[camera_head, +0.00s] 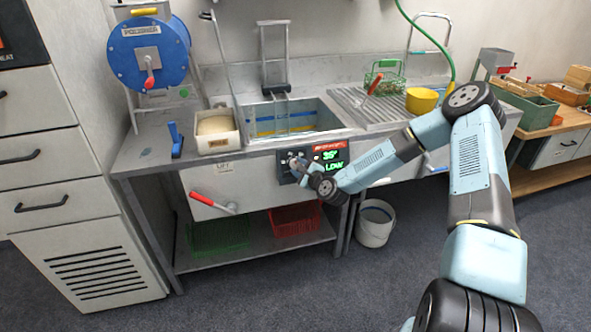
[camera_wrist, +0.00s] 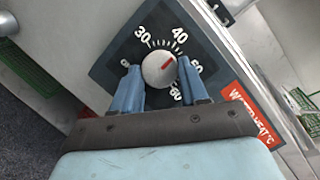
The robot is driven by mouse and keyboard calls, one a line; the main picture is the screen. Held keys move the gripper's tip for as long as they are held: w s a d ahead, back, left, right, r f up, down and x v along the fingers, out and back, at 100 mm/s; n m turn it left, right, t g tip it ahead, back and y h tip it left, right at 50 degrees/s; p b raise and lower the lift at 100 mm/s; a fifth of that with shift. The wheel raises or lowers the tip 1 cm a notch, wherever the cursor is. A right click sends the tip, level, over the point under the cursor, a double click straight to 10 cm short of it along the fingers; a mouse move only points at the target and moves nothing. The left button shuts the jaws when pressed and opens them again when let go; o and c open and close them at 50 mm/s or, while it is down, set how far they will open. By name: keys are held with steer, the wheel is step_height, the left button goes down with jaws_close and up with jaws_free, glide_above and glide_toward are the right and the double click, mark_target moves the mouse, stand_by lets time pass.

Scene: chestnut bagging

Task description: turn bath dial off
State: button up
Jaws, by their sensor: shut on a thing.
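The bath dial (camera_wrist: 160,70) is a round grey-white knob with a red pointer mark on a dark panel (camera_wrist: 207,50). Numbers including 30 and 40 surround it. The mark points up and right in the wrist view, near 40. My gripper (camera_wrist: 159,67) has a blue finger on each side of the knob and is shut on it. In the head view my gripper (camera_head: 299,167) reaches the panel on the sink front and mostly hides the dial. A green display (camera_head: 331,161) beside it reads about 36° and LOW.
The sink bath (camera_head: 335,121) above holds water and a hanging frame. A red-handled lever (camera_head: 213,203) sticks out left of the panel. A white bin (camera_head: 199,143) stands on the counter. A bucket (camera_head: 374,228) stands on the floor to the right.

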steer(key=n, duration=0.1)
steer(key=n+g, duration=0.1)
steer(key=n, duration=0.3)
steer(key=shift+s+a+g, duration=0.25)
steer(key=shift+a+g, duration=0.05)
steer(key=shift+g, duration=0.1)
steer(key=n, duration=0.3)
steer(key=shift+n+g, duration=0.3)
steer(key=shift+g, duration=0.1)
steer(key=n, duration=0.1)
steer(key=n+h, duration=0.1)
steer(key=n, duration=0.1)
steer(key=shift+w+d+g+h, duration=0.1)
steer(key=shift+d+g+h, duration=0.05)
steer(key=shift+g+h, duration=0.2)
steer(key=n+h, duration=0.1)
steer(key=n, duration=0.2)
steer(key=shift+r+g, duration=0.15)
steer(key=shift+g, duration=0.1)
steer(key=n+h, duration=0.1)
steer(key=n, duration=0.3)
steer(key=shift+w+r+n+h, duration=0.1)
steer(key=shift+r+n+h, duration=0.1)
steer(key=shift+n+h, duration=0.15)
steer(key=n+h, duration=0.1)
steer(key=n, duration=0.1)
steer(key=n+h, duration=0.1)
steer(key=n, duration=0.1)
steer(key=shift+a, duration=0.3)
steer(key=shift+n, duration=0.35)
